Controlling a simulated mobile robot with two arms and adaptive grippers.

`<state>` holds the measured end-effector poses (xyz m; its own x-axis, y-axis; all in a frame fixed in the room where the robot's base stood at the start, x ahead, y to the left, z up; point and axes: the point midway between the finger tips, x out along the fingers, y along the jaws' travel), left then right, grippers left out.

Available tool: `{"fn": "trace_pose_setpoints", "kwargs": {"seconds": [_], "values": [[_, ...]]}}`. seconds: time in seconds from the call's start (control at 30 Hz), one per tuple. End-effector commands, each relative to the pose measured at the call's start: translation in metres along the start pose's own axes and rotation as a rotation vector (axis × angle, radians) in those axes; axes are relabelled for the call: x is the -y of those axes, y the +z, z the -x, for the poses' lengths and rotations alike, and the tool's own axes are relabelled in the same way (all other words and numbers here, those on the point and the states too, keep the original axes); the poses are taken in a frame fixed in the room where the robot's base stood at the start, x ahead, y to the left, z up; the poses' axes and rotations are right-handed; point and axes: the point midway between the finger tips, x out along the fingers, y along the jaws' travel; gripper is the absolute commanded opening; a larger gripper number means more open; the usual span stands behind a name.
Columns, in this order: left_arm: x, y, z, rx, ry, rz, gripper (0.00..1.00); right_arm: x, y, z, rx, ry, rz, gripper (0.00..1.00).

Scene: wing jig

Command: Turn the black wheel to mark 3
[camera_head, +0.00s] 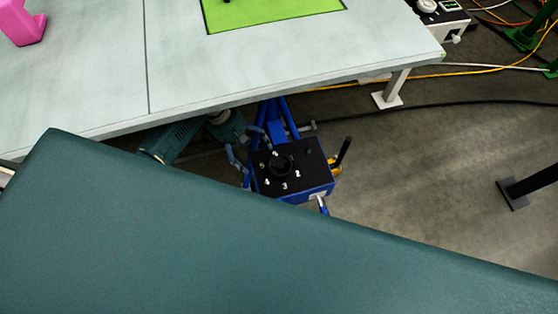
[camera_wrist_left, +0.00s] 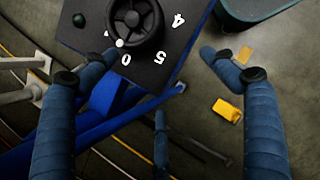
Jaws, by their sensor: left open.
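The black wheel (camera_head: 281,165) sits on the black top of a blue box (camera_head: 297,178) beyond the table's front edge. White digits surround it; 5, 4, 3 and 2 read in the head view. In the left wrist view the wheel (camera_wrist_left: 135,20) is cut by the top edge, with a white dot on its rim near the 0; 5 and 4 also show. My left gripper (camera_head: 243,152) is open beside the box's left side. In the left wrist view its blue-grey fingers (camera_wrist_left: 157,57) are spread and empty, the left one overlapping the panel edge. My right gripper is not in view.
A black lever (camera_head: 343,152) rises at the box's right. A green knob (camera_wrist_left: 79,19) stands on the panel. A yellow block (camera_wrist_left: 228,109) shows below. Cables cross the floor; a black post (camera_head: 530,186) stands right.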

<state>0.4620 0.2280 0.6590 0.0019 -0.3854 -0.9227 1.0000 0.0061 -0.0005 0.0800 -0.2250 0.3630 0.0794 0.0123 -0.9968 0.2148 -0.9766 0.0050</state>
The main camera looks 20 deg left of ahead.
Motion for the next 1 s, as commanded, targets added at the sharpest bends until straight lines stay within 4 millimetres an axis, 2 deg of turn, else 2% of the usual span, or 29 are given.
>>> {"fn": "trace_pose_setpoints", "kwargs": {"seconds": [0.03, 0.1, 0.37, 0.43, 0.6, 0.93, 1.0], "values": [[0.000, 0.015, -0.003, 0.004, 0.000, -0.004, 0.85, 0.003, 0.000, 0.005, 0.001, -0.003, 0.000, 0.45], [0.000, 0.028, -0.009, 0.003, -0.001, -0.004, 0.85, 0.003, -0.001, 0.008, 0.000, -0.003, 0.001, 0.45], [0.000, 0.076, -0.029, 0.001, 0.000, -0.003, 0.85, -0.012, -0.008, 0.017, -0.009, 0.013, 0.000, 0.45], [0.001, 0.073, -0.043, -0.001, -0.002, 0.001, 0.85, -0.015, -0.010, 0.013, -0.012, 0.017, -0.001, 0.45], [0.000, 0.073, -0.057, -0.001, 0.001, 0.000, 0.85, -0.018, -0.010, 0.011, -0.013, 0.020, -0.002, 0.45], [0.000, 0.073, -0.060, -0.002, 0.001, -0.002, 0.85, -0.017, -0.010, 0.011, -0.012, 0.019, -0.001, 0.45], [0.000, 0.072, -0.060, -0.002, 0.001, -0.002, 0.73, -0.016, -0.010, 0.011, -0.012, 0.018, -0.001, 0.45]]}}
